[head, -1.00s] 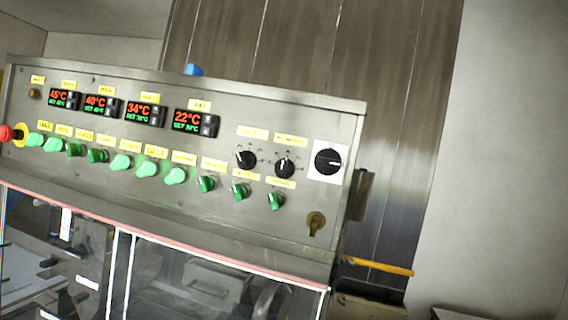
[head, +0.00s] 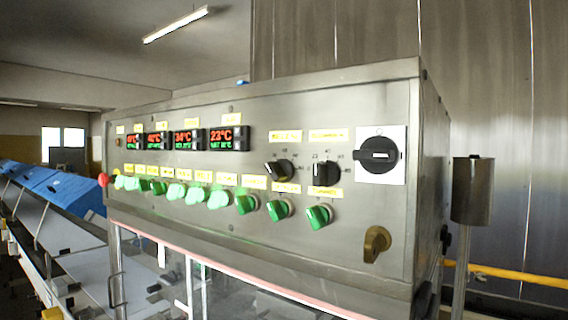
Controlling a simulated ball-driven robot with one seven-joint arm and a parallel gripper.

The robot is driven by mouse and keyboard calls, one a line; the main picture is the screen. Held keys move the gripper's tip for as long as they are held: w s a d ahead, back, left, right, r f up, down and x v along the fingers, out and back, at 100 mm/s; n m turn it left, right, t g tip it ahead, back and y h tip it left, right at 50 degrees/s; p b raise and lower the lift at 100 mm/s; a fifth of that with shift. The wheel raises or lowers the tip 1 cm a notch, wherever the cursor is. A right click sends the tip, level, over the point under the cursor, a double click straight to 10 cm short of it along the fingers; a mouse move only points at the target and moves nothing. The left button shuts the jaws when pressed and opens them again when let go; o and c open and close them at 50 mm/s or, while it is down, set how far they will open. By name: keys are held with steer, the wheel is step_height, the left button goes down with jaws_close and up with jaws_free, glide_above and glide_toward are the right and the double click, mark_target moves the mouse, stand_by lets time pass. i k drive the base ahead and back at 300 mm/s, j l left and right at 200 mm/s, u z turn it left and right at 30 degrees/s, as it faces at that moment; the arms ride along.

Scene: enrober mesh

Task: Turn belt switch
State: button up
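A steel control panel (head: 330,240) fills the middle of the head view. A row of green switches runs along it; the ones on the left are brightly lit, the right ones, such as this green switch (head: 319,216), are darker. Yellow labels sit above them, too small to read, so I cannot tell which is the belt switch. Two black knobs (head: 279,170) and a large black rotary switch (head: 379,155) on a white plate are at the upper right. A brass key switch (head: 376,244) is below. My gripper is not in view.
Several temperature displays (head: 228,139) glow at the upper left. A red button (head: 103,180) is at the panel's left end. A conveyor with blue covers (head: 62,190) runs along the left. A steel cylinder on a post (head: 473,190) and a yellow bar (head: 510,274) stand at right.

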mark_target(195, 194)
steer(key=i+j, duration=0.9)
steer(key=i+l+z, duration=0.05)
